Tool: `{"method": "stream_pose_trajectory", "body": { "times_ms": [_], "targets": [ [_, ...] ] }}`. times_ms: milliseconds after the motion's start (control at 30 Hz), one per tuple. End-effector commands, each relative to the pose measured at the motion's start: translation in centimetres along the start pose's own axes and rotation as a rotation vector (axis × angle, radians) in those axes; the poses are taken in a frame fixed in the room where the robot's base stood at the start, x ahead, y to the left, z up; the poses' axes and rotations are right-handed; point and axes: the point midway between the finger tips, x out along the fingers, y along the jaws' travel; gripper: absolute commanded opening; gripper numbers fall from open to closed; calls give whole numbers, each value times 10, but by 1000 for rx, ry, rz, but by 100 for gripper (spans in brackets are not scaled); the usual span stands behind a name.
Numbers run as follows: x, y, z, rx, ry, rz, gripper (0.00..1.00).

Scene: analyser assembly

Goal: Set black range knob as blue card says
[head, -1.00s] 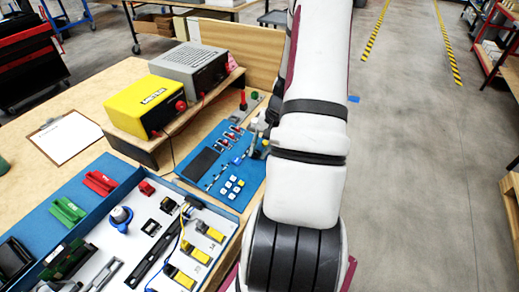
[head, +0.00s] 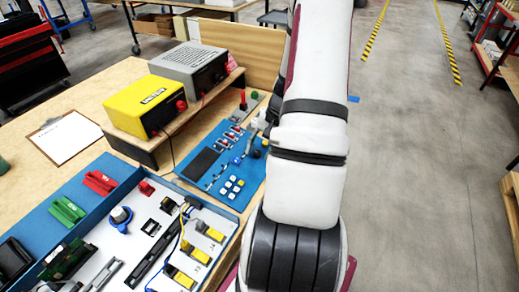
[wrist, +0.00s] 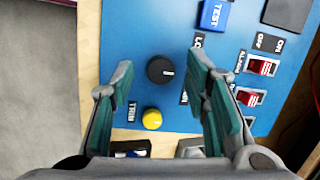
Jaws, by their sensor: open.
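The black range knob (wrist: 161,69) is a round dark knob on the blue panel (wrist: 140,35); it has a small pale mark on its lower right side. My gripper (wrist: 160,64) is open in the wrist view, with one finger on each side of the knob and a visible gap to both. I cannot tell its height above the panel. A dark label with partly hidden lettering stands to the knob's right. In the head view, my arm partly covers the panel (head: 205,162). I cannot make out a blue card in either view.
A yellow TRIM knob (wrist: 152,119) sits just below the black knob. A blue TEST button (wrist: 214,15) and red switches (wrist: 262,66) lie to the right. Yellow (head: 147,103) and grey (head: 190,66) boxes stand on a shelf behind the panel.

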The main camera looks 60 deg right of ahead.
Motion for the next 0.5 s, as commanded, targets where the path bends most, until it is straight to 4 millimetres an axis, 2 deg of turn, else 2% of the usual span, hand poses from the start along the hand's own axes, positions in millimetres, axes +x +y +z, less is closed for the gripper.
{"method": "stream_pose_trajectory", "body": {
  "times_ms": [167, 500],
  "targets": [
    [-27, -1, -1, -2, 5, -1, 42],
    [-93, 0, -1, -2, 5, 0, 42]
  ]
}}
